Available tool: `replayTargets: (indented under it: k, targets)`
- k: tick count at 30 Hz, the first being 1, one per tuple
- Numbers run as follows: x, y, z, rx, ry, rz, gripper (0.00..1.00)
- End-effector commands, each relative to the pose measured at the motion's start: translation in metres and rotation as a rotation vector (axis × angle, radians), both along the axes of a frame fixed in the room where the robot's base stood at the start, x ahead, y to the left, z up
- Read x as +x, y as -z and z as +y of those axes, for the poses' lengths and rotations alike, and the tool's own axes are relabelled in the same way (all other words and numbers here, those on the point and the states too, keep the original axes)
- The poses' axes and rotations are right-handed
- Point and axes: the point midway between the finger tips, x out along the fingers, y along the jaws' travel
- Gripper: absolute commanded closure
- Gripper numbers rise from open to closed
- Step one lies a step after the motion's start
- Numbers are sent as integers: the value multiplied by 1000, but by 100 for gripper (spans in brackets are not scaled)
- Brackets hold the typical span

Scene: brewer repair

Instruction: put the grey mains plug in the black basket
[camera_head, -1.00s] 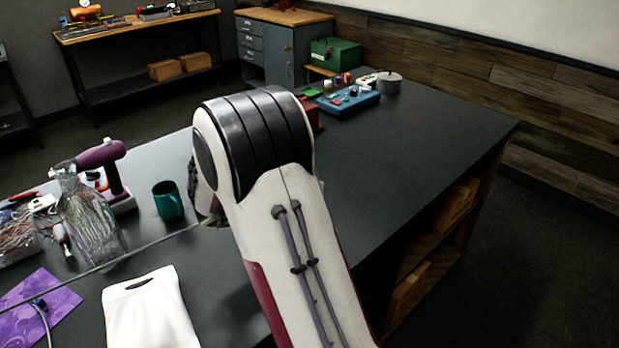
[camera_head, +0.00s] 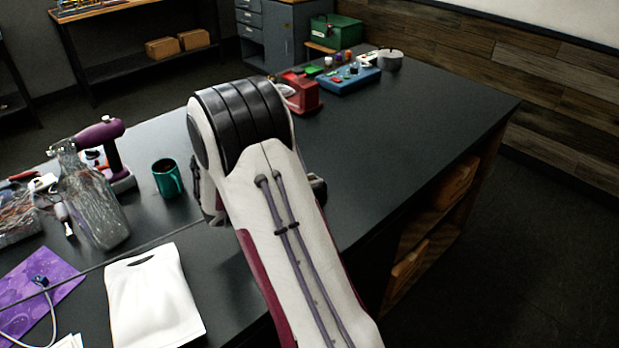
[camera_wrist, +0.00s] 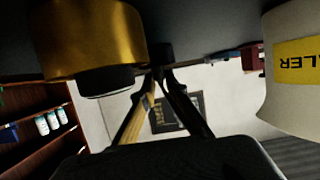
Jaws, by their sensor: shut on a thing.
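In the wrist view, which is upside down, the dark fingers of my gripper (camera_wrist: 159,73) come together near the middle. They are shut on a small dark thing (camera_wrist: 163,52) at their tips, in front of the dark table top. It is too dark to tell whether it is the grey mains plug. In the head view my own arm hides the gripper and what it holds. I cannot make out the black basket in either view.
In the wrist view a gold cylinder (camera_wrist: 95,35) and a white container with a yellow label (camera_wrist: 290,85) flank the fingers. The head view shows a green mug (camera_head: 168,180), white bag (camera_head: 152,300), red device (camera_head: 300,92) and blue tray (camera_head: 347,78). The right table top is clear.

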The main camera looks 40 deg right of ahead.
Motion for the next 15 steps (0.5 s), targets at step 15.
replayTargets:
  k: [15]
  targets:
    - [0,1,0,0,0,0,68]
